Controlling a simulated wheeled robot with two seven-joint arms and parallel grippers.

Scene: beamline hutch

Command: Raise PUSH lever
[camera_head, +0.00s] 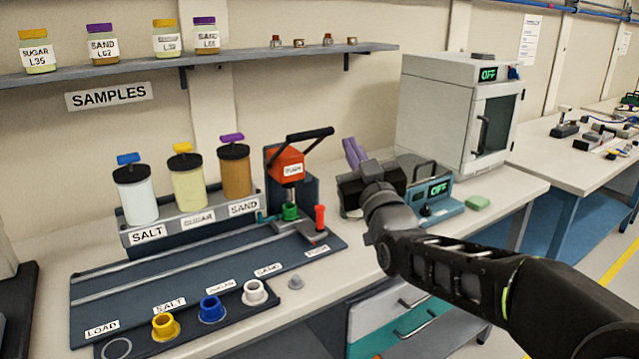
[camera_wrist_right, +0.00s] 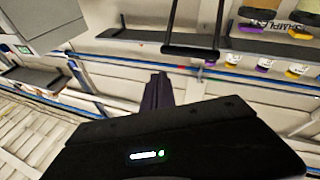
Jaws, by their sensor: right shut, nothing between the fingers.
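The PUSH lever (camera_head: 310,134) is a black bar handle on the orange press head (camera_head: 287,166) labelled PUSH. It stands raised above the head and angles up to the right. In the right wrist view a black bar handle (camera_wrist_right: 190,52), apparently the lever, hangs at the top, beyond the fingertips. My right gripper (camera_head: 353,150) has purple fingers and is to the right of the lever, apart from it. Its fingers are together and empty, and they also show in the wrist view (camera_wrist_right: 160,88). My left gripper is not in view.
A green part (camera_head: 290,211) sits under the press, and a red peg (camera_head: 320,217) stands beside it. Labelled canisters (camera_head: 188,180) stand left of the press. A blue device reading OFF (camera_head: 438,190) and a grey oven (camera_head: 450,110) are to the right. A shelf (camera_head: 240,63) runs above.

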